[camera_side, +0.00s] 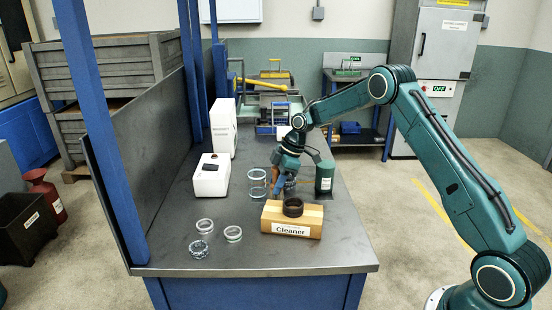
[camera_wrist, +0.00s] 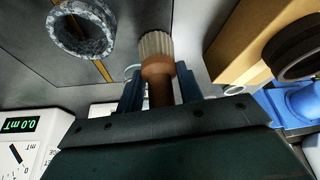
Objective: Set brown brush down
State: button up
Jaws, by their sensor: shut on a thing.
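In the wrist view the brush (camera_wrist: 158,70) has a brown handle between my two blue fingers (camera_wrist: 160,92) and pale bristles (camera_wrist: 157,45) pointing away from the gripper. I cannot tell whether the bristles touch the bench. A dark ring (camera_side: 293,207) sits on the wooden block; this ring also shows in the wrist view (camera_wrist: 297,55).
A clear cylinder (camera_side: 257,187) stands left of my gripper and a green canister (camera_side: 325,178) right of it. White boxes (camera_side: 211,178) stand further left. Several rings (camera_side: 205,225) lie at the front left. A grey speckled ring (camera_wrist: 80,45) shows in the wrist view. The bench's front right is clear.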

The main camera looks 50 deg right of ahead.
jog(key=shift+r, duration=0.15)
notch_tip(320, 180, up, 20)
jog(key=shift+f, duration=0.25)
dwell(0.4)
jog(key=shift+r, duration=0.1)
dwell(0.7)
jog(key=shift+d, duration=0.1)
